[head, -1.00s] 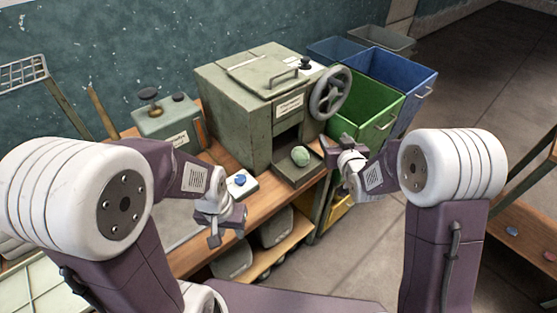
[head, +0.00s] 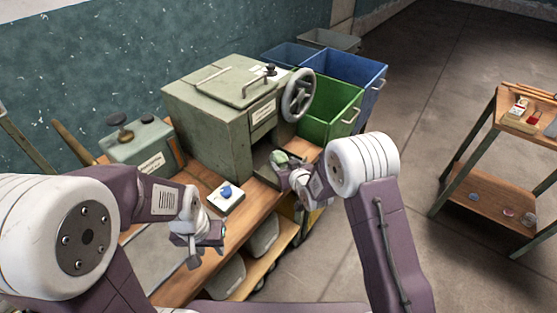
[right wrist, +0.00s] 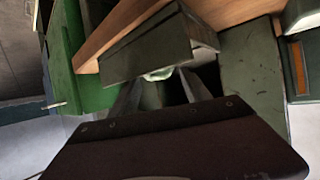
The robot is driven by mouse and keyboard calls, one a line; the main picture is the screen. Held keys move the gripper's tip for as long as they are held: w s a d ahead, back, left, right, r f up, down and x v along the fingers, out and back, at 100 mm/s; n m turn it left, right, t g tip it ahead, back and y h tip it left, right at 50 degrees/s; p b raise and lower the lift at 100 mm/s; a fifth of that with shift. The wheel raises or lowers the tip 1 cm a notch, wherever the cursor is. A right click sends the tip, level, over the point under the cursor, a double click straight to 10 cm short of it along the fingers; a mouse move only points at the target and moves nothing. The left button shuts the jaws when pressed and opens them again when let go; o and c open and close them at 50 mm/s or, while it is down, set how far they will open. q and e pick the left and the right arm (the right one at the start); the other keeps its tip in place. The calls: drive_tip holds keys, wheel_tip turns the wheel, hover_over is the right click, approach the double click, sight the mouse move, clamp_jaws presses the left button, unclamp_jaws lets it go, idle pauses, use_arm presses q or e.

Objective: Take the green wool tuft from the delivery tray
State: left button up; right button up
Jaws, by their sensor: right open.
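The green wool tuft (head: 280,156) sits at the dark delivery tray (head: 262,167) in front of the green-grey machine. It is partly hidden by my right gripper. My right gripper (head: 283,168) is open at the tuft. In the right wrist view, a small pale green part of the tuft (right wrist: 158,75) shows between and beyond the two fingers, below the tray's grey-green edge (right wrist: 148,52). I cannot tell whether the fingers touch it. My left gripper (head: 200,250) hangs at the bench's front, away from the tray. Whether it is open is unclear.
The machine (head: 210,125) with its handwheel (head: 299,95) stands behind the tray. Green (head: 330,112) and blue (head: 360,85) bins stand to its right. A white pad with a blue knob (head: 226,192) lies on the bench. A wooden shelf (head: 490,195) stands far right.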

sight(282, 161)
use_arm(q)
drive_tip(key=shift+r, duration=0.15)
use_arm(e)
drive_tip(key=x, duration=0.5)
drive_tip(key=shift+w, duration=0.1)
use_arm(q)
drive_tip(key=shift+d, duration=0.15)
use_arm(e)
drive_tip(key=shift+c, duration=0.7)
drive_tip(key=shift+d, duration=0.1)
drive_tip(key=c, duration=1)
drive_tip(key=shift+o, duration=0.2)
drive_tip(key=shift+r, duration=0.1)
